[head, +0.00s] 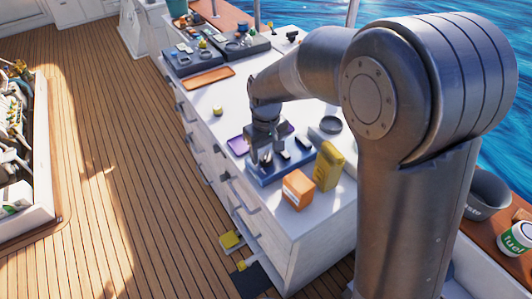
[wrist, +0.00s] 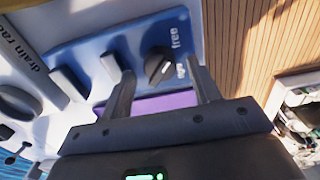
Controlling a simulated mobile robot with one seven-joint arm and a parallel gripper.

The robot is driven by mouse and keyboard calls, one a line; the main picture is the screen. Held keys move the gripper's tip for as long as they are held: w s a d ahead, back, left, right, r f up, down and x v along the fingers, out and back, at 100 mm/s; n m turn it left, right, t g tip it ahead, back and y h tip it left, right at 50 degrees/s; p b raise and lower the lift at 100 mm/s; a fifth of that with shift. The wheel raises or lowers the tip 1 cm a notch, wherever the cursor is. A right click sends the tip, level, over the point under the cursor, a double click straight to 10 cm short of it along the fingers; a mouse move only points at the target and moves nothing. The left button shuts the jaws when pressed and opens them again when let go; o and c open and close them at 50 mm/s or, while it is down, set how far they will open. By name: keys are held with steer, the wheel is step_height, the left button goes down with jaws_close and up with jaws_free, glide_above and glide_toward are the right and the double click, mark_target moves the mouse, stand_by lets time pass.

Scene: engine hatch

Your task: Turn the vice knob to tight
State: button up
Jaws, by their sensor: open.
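The vice (wrist: 88,48) is a blue base with pale raised jaw blocks (wrist: 68,82) in the wrist view. In the head view my gripper (head: 264,158) points down over the blue base (head: 285,174), hiding the knob.
An orange box (head: 298,189) and a yellow canister (head: 331,166) stand close by on the white counter (head: 213,122). An orange tray (head: 208,78) lies farther back.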

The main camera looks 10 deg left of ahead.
steer(key=shift+f, duration=0.55)
steer(key=c, duration=1)
